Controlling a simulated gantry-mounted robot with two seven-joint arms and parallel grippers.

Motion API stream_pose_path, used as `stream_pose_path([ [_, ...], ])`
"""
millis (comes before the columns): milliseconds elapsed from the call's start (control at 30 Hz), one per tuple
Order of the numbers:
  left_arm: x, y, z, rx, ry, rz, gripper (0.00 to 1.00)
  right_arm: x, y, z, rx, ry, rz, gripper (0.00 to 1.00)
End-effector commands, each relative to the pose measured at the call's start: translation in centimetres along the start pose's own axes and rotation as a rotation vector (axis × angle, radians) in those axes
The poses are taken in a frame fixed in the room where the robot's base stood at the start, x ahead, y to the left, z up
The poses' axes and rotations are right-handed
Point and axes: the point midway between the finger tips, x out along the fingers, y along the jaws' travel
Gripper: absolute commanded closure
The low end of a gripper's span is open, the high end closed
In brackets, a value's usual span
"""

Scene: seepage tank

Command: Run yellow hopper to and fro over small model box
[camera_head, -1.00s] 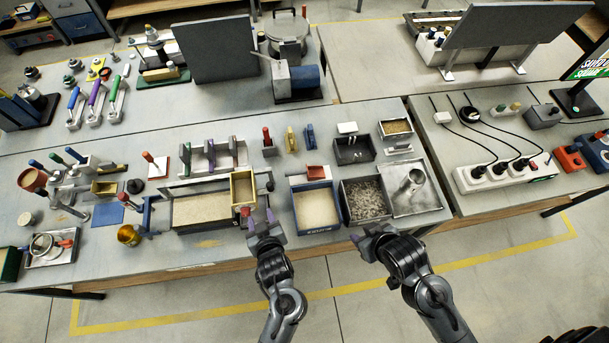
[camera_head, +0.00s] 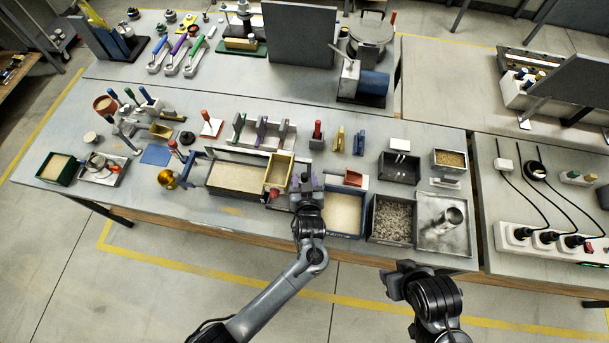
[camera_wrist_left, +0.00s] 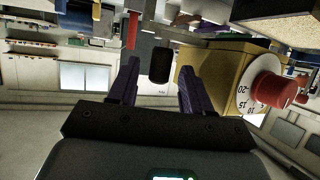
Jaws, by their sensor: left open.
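The yellow hopper (camera_head: 279,168) stands over the right end of the small model box (camera_head: 237,178), which holds sand. In the left wrist view the yellow hopper (camera_wrist_left: 222,78) is at the right, with a red knob (camera_wrist_left: 275,90) and a white dial. My left gripper (camera_head: 309,186) is just right of the hopper. It is open, and a black handle (camera_wrist_left: 160,65) shows between its purple fingers; I cannot tell whether they touch it. My right gripper (camera_head: 400,278) is in front of the bench, its fingers not clear.
Close to the left gripper are a blue sand box (camera_head: 343,236), a box of gravel (camera_head: 392,220) and a metal tray (camera_head: 443,247). A row of gates with coloured handles (camera_head: 262,133) stands behind the model box. Clear bench top lies in front of it.

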Motion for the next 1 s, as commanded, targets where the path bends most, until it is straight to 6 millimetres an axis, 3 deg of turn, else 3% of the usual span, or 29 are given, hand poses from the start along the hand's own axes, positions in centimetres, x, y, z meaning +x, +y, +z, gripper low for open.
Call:
stream_pose_path([
  [200, 1.5, 0.0, 0.1, 0.001, -0.001, 0.001, 0.51, 0.2, 0.0, 0.1, 0.000, 0.000, 0.000, 0.54],
  [567, 1.8, 0.0, 0.0, -0.001, -0.001, 0.001, 0.51, 0.2, 0.0, 0.1, 0.000, 0.000, 0.000, 0.54],
  [867, 1.8, 0.0, 0.0, 0.000, -0.001, 0.001, 0.97, 0.2, 0.0, 0.1, 0.000, 0.000, 0.000, 0.54],
  [1000, 1.8, 0.0, 0.0, 0.000, -0.001, 0.001, 1.00, 0.2, 0.0, 0.1, 0.000, 0.000, 0.000, 0.54],
])
